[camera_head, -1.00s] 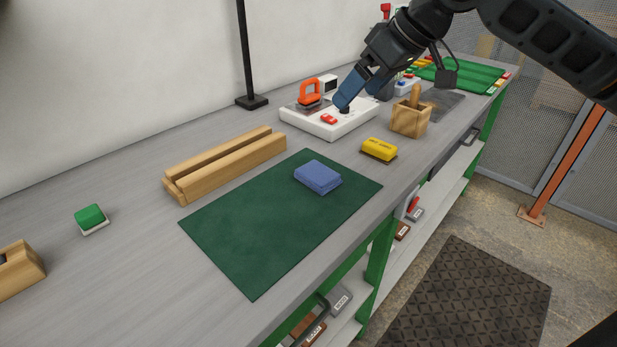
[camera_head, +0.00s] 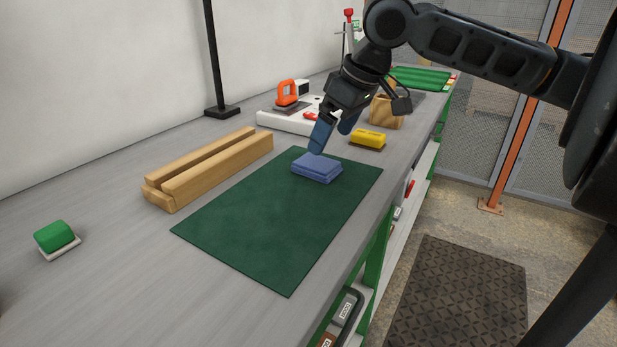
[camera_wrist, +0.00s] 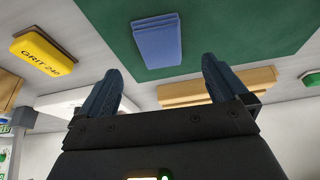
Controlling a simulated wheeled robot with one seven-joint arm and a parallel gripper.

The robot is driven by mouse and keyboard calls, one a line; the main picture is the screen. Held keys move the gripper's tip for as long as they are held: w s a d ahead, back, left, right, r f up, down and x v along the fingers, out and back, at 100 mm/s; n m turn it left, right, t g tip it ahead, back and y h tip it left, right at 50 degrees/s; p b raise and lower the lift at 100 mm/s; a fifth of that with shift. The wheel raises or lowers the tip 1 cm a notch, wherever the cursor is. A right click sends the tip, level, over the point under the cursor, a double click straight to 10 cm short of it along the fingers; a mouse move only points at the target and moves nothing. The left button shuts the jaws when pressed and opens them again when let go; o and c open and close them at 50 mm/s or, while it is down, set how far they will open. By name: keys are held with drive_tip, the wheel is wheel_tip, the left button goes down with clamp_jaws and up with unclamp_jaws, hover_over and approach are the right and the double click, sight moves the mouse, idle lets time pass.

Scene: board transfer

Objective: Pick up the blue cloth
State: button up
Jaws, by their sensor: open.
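The blue cloth (camera_head: 317,168) is a folded pad lying flat on the dark green mat (camera_head: 270,230), near the mat's far end. It also shows in the wrist view (camera_wrist: 157,43), beyond the fingertips and roughly between them. My gripper (camera_head: 333,136) is open and empty, its blue fingers pointing down just above and behind the cloth in the head view. In the wrist view the two fingers (camera_wrist: 160,75) are spread apart. I see no clear contact with the cloth.
A yellow grit block (camera_head: 369,138) lies right of my gripper. A wooden slotted holder (camera_head: 215,170) stands left of the mat. A white station with an orange tool (camera_head: 287,95) and a wooden box (camera_head: 384,112) stand behind. The near mat is bare.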

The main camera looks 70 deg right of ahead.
sight(318, 163)
drive_tip(key=shift+b+x, duration=0.3)
drive_tip(key=shift+x, duration=3.35)
drive_tip(key=shift+w, duration=0.1)
drive_tip(key=shift+c, duration=0.3)
drive_tip(key=c, duration=1.1)
